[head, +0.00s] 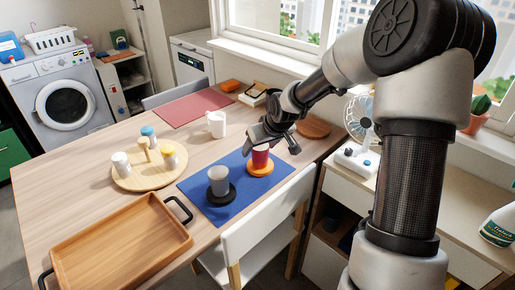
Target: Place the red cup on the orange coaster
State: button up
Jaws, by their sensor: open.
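The red cup (260,157) stands upright on the orange coaster (261,170), which lies on the blue mat (232,208). The coaster's rim shows around the cup's base. My gripper (273,146) is open just above and beside the cup, with its fingers near the cup's rim. The small picture does not show whether a finger touches the cup. A grey cup (219,180) stands on a black coaster (232,194) to the left on the same mat.
A wooden tray (120,245) with black handles lies front left. A round board (172,180) holds shakers and a mill. A white mug (216,124) stands behind the blue mat. A white chair (262,225) stands at the near table edge, and a fan (358,120) is to the right.

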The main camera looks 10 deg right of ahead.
jog(key=p+v, duration=0.2)
jog(key=v, duration=0.7)
jog(key=shift+p, duration=0.35)
